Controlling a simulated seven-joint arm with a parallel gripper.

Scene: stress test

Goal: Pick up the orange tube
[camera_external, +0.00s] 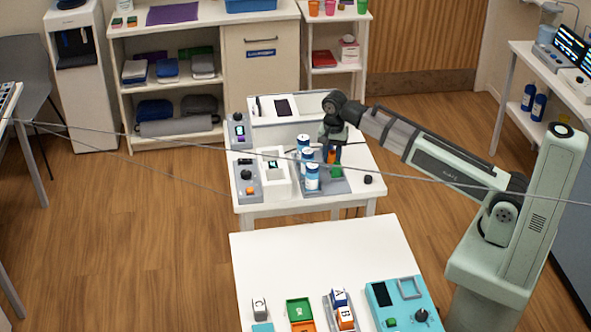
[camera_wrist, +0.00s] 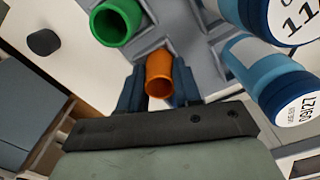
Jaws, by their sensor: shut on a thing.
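The orange tube (camera_wrist: 159,84) stands between the two fingers of my gripper (camera_wrist: 160,93) in the wrist view, its open mouth facing the camera. The fingers are closed on its sides. In the external view the orange tube (camera_external: 332,156) shows as a small patch below my gripper (camera_external: 331,150), over the grey tray on the small white table. Whether its lower end touches the tray is hidden.
A green tube (camera_wrist: 112,26) stands close by in the grey tray (camera_external: 338,187). Blue-and-white canisters (camera_external: 312,178) stand just left of my gripper. A black knob (camera_external: 368,179) sits on the table's right. A thin cable (camera_external: 420,179) crosses the external view.

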